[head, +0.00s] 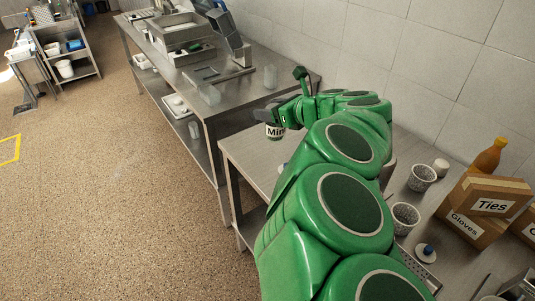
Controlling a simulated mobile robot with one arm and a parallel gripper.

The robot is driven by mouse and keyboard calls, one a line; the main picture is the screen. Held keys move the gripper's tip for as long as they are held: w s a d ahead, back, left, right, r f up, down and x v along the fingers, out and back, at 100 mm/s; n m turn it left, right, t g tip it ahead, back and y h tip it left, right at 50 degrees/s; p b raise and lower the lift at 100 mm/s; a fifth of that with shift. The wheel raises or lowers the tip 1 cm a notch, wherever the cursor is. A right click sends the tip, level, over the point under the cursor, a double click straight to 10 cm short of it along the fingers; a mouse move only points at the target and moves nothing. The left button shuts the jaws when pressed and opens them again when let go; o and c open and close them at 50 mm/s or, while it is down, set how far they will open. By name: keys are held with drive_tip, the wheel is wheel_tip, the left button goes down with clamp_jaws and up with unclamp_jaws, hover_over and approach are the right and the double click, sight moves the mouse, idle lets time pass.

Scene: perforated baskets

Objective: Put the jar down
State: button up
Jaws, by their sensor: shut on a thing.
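A small jar (275,132) with a pale label reading "Min..." shows in the head view, left of the middle of my green arm. My gripper (277,118) is shut on the jar from above. The jar appears over the far end of the near steel table (243,157). I cannot tell whether its base touches the table or hangs above it. My arm hides part of the table and the label's right side.
Perforated baskets (422,177), boxes (490,195) and an orange bottle (488,155) stand right of my arm. A tiled wall runs behind.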

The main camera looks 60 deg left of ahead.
sight(271, 126)
wheel_tip(271, 126, down, 6)
drive_tip(key=shift+r, duration=0.2)
drive_tip(key=shift+w+a+f, duration=1.05)
drive_tip(key=shift+a+f, duration=1.05)
drive_tip(key=shift+f, duration=0.1)
drive_tip(key=shift+w+a+f, duration=1.05)
drive_tip(key=shift+a+f, duration=1)
drive_tip(key=shift+f, duration=0.1)
drive_tip(key=shift+w+a+f, duration=1.05)
drive_tip(key=shift+a+f, duration=1.05)
drive_tip(key=shift+f, duration=0.1)
drive_tip(key=shift+f, duration=0.1)
drive_tip(key=o, duration=1.2)
drive_tip(key=shift+v, duration=6.05)
